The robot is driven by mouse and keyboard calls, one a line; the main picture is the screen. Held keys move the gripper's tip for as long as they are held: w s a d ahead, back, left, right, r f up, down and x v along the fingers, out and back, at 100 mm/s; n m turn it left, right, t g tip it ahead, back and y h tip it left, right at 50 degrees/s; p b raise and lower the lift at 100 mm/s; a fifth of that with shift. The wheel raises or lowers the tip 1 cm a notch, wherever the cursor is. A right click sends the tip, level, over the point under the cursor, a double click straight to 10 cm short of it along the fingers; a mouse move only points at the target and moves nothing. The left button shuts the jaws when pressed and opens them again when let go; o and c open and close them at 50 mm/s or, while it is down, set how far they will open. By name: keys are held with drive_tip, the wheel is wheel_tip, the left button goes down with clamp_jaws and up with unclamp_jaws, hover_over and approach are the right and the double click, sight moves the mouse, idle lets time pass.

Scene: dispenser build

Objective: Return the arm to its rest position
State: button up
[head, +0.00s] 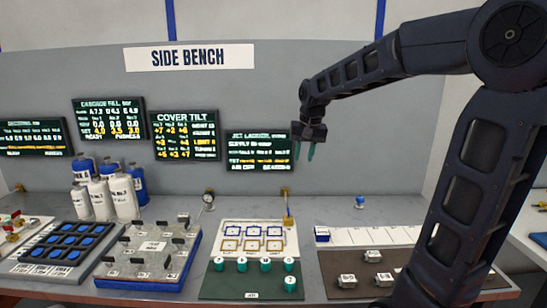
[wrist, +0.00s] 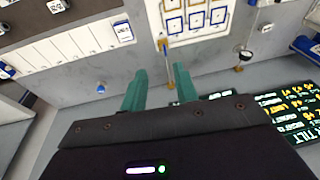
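My gripper (head: 304,151) hangs at the end of my raised dark arm in the head view, in front of the right end of the row of screens and above the bench. Its two green fingers point down and stand apart with nothing visible between them. In the wrist view the gripper (wrist: 160,92) also shows its green fingers spaced apart and empty. The fingers touch nothing that I can see.
The side bench (head: 330,210) carries a green mat (head: 225,280) with several green cylinders, a dark mat (head: 335,265) with small white blocks, a blue-white tray (head: 145,287), and white and blue bottles (head: 123,196). Screens (head: 258,150) line the back panel (head: 255,85).

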drive_tip(key=s+d+f+t, duration=0.1)
drive_tip(key=s+d+f, duration=0.1)
drive_tip(key=s+d, duration=0.7)
drive_tip(key=s+d+f+t+h, duration=0.1)
drive_tip(key=s+d+f, duration=0.1)
drive_tip(key=s+d, duration=0.7)
drive_tip(key=s, duration=0.2)
drive_tip(key=shift+s+f, duration=0.3)
drive_tip(key=shift+f, duration=0.1)
drive_tip(key=shift+a, duration=0.1)
idle(1.5)
